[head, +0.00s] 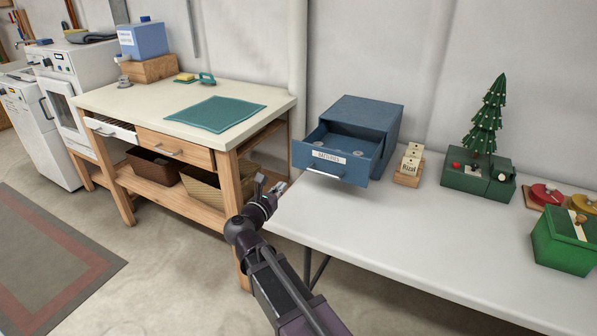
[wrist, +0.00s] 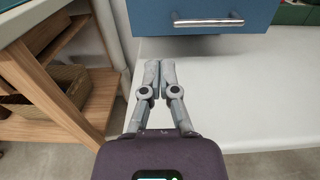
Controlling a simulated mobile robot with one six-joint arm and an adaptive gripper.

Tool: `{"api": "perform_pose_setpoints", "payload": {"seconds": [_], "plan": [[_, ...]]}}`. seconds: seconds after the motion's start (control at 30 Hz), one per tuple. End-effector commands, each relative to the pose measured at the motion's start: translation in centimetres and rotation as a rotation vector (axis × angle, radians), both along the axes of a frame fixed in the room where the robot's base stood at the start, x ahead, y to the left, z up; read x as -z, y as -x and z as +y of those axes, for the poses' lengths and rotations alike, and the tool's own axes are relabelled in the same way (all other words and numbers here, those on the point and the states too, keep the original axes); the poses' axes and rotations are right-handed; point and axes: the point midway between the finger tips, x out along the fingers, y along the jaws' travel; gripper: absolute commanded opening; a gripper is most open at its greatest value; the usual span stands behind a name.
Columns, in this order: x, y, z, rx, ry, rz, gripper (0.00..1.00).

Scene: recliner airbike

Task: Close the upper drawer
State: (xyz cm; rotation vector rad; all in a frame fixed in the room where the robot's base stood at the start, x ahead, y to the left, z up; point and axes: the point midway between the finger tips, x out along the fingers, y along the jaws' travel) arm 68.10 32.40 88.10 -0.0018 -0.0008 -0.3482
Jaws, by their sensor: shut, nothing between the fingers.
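A blue cabinet (head: 376,112) stands on the white table, with its blue drawer (head: 326,170) pulled well out toward the front left. The drawer has a white label and a metal bar handle (head: 324,174); a few small pale round things lie inside. My gripper (head: 281,187) is at the table's left edge, left of the drawer front and a little lower, apart from it. In the wrist view my gripper (wrist: 159,66) has its fingers together and empty. The drawer front (wrist: 205,14) and its handle (wrist: 208,21) show ahead and to the right there.
The white table (head: 430,235) is bare in front of the cabinet. A small wooden card holder (head: 409,170) stands close right of it, then a green box with a small tree (head: 487,120). A wooden workbench (head: 225,180) stands left, across a narrow gap.

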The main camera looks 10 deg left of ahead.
Motion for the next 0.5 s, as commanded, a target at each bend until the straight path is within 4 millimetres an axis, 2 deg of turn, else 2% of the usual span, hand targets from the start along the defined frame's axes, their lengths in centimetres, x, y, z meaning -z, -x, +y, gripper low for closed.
{"api": "perform_pose_setpoints", "payload": {"seconds": [0.27, 0.5], "plan": [[0.0, -1.5, -0.5, 0.002, -0.001, 0.001, 0.0], [0.0, -4.5, -1.5, 0.001, -0.002, 0.0, 0.0]]}}
